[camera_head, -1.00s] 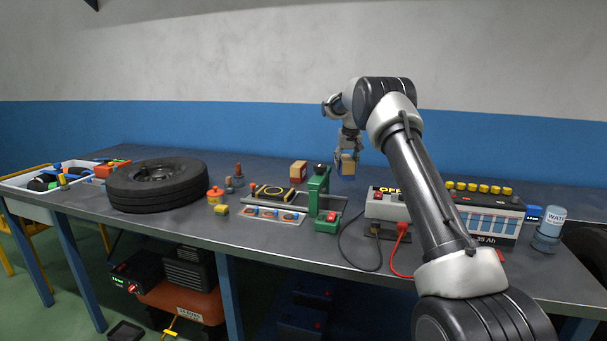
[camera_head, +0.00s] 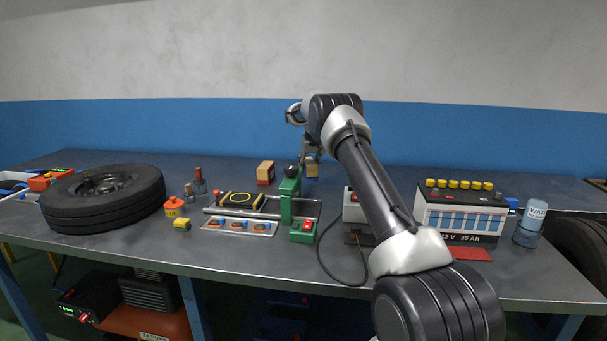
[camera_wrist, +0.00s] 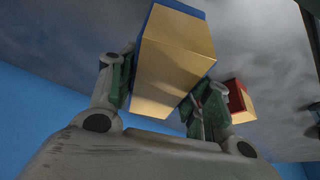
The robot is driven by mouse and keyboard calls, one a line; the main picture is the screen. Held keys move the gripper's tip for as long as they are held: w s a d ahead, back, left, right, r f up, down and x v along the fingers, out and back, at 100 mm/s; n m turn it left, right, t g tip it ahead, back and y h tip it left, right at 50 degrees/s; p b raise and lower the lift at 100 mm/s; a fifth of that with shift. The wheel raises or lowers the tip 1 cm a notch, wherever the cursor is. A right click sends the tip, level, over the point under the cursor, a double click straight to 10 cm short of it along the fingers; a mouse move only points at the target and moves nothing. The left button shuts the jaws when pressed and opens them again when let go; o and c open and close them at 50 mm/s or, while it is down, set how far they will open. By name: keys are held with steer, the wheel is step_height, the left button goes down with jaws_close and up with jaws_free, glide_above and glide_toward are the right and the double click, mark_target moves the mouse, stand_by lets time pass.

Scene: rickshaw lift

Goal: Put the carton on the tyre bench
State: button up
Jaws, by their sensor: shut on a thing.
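My gripper (camera_head: 311,156) is shut on a carton (camera_head: 312,169), a tan box with a blue side. The wrist view shows this carton (camera_wrist: 175,65) between the two fingers. It is at the back of the long grey bench (camera_head: 110,245); whether it touches the top I cannot tell. A second carton (camera_head: 265,172), tan with red, stands just left of it; it also shows in the wrist view (camera_wrist: 240,101). A black tyre (camera_head: 103,198) lies flat at the left of this bench. My arm hides part of the bench's middle.
A green press (camera_head: 290,200) stands in front of the cartons. A battery (camera_head: 460,212) and a water jug (camera_head: 530,224) are at the right. An orange pot (camera_head: 174,207) and small bottles (camera_head: 199,181) stand beside the tyre. Another tyre (camera_head: 587,238) shows at the right edge.

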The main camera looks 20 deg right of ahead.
steer(key=shift+f, duration=1.9)
steer(key=shift+f, duration=0.2)
steer(key=o, duration=1.2)
steer(key=shift+r, duration=0.1)
